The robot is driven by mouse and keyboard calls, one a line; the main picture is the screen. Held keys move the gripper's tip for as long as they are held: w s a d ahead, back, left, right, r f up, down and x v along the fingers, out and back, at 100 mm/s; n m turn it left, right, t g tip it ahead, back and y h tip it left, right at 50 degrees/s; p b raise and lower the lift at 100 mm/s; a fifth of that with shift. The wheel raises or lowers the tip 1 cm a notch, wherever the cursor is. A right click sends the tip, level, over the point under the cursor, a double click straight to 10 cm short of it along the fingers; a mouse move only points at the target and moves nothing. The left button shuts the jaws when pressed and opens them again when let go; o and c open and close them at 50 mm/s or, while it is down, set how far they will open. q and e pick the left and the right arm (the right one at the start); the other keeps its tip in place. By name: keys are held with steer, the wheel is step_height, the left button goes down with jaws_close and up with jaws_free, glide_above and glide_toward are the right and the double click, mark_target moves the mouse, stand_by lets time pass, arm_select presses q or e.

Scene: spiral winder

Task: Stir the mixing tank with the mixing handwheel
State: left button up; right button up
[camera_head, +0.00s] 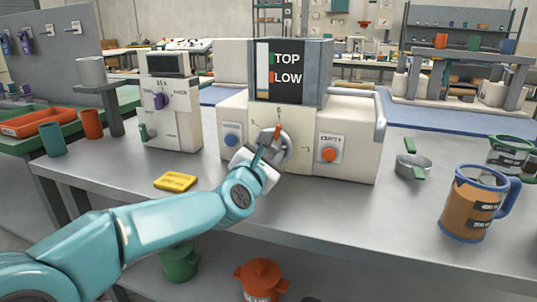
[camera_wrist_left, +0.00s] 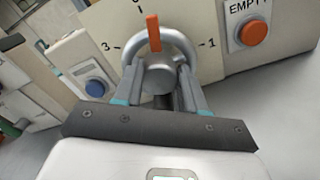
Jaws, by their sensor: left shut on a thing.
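The mixing handwheel (camera_head: 287,143) is a grey ring with a hub and an orange pointer on the front of a cream machine (camera_head: 355,127). In the left wrist view the handwheel (camera_wrist_left: 187,52) has its orange pointer (camera_wrist_left: 153,33) pointing up, between the marks 3 and 1. My left gripper (camera_head: 268,150) is at the handwheel; in its wrist view the gripper (camera_wrist_left: 161,84) is shut on the hub area, one finger on each side. My right gripper is out of view.
A blue button (camera_head: 231,140) and an orange EMPTY button (camera_head: 329,155) flank the wheel. A second cream machine (camera_head: 172,120) stands left. The front middle is clear.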

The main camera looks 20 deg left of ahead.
arm_select(q)
steer(key=m, duration=0.3)
steer(key=shift+m, duration=0.4)
steer(key=m, duration=0.4)
steer(key=shift+d+f+m, duration=0.1)
steer(key=shift+m, duration=0.2)
steer(key=m+p, duration=0.1)
steer(key=m, duration=0.3)
steer(key=shift+f+m+p, duration=0.15)
steer(key=shift+m+p, duration=0.35)
steer(key=shift+m, duration=1.6)
steer(key=o, duration=1.1)
steer(key=shift+c, duration=0.2)
steer(key=shift+s, duration=0.1)
